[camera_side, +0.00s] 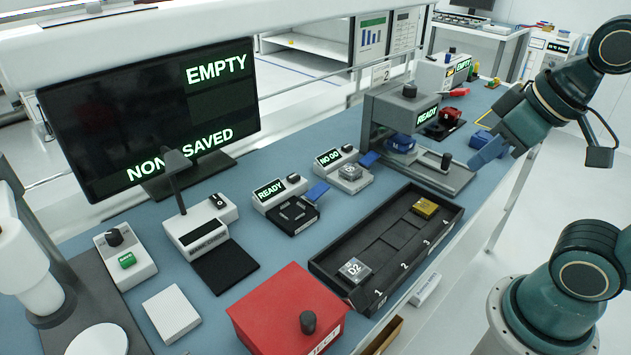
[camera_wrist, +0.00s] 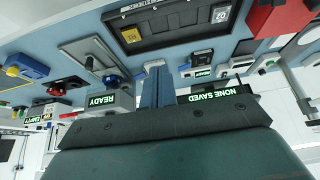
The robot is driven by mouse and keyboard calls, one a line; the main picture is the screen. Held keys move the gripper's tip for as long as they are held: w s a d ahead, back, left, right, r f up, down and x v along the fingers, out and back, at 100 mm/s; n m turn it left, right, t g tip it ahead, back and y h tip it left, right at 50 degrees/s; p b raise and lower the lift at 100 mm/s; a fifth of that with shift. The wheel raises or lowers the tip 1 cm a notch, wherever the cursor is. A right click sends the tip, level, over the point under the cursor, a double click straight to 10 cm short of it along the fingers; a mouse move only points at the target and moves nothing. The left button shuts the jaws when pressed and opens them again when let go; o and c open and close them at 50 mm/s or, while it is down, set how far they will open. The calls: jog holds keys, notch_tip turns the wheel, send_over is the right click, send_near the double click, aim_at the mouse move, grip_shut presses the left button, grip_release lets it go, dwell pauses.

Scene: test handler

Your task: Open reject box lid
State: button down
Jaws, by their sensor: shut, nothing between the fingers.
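The red reject box (camera_side: 275,305) stands at the front of the bench in the side view. Its lid is down, with a black knob (camera_side: 307,321) on top and partly cut-off lettering on its front. In the wrist view part of the red box (camera_wrist: 275,15) shows at the top right corner. My gripper (camera_side: 484,157) is at the right of the side view, above the bench's right part and well away from the box. Its blue fingers (camera_wrist: 155,85) are together and empty.
A black tray (camera_side: 385,245) with numbered slots holds a grey D2 block (camera_side: 355,270) and a yellow block (camera_side: 425,207). A grey READY station (camera_side: 405,110) stands near my gripper. A monitor (camera_side: 150,110), a NO GO unit (camera_side: 344,170) and other units line the back.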

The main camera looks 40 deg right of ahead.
dwell(0.4)
jog(key=c, duration=1.3)
grip_release()
jog(key=shift+w+a+r, duration=0.1)
jog(key=shift+w+a, duration=0.05)
jog(key=shift+c, duration=0.2)
jog(key=shift+o, duration=0.2)
jog(key=shift+w+a+r, duration=0.15)
jog(key=shift+w+a, duration=0.05)
jog(key=r+n+g, duration=0.1)
jog(key=n+g, duration=0.5)
jog(key=n, duration=0.3)
send_over(308, 317)
jog(key=shift+r, duration=0.2)
jog(key=shift+f, duration=0.15)
notch_tip(308, 317, down, 14)
jog(key=shift+r, duration=0.25)
